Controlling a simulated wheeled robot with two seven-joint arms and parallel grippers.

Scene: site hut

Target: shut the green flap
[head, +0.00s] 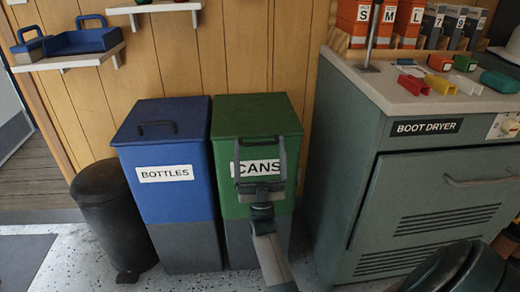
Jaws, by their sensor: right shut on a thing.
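The green bin (230,205) marked CANS stands upright against the wood wall, on a dark grey lower part. Its green flap (255,108) forms the top and looks level, much like the lid of the blue bin beside it. My right gripper (259,140) is at the front edge of the flap, its two fingers spread wide against a dark bar there, which looks like the flap's handle. The gripper and its wrist cover part of the CANS label and the bin's front. My left gripper is not in view.
A blue bin (170,200) marked BOTTLES stands close on the left, with a black round bin (110,215) beyond it. The boot dryer cabinet (430,190) stands on the right, with small coloured pieces on top. Shelves (85,59) hang at upper left.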

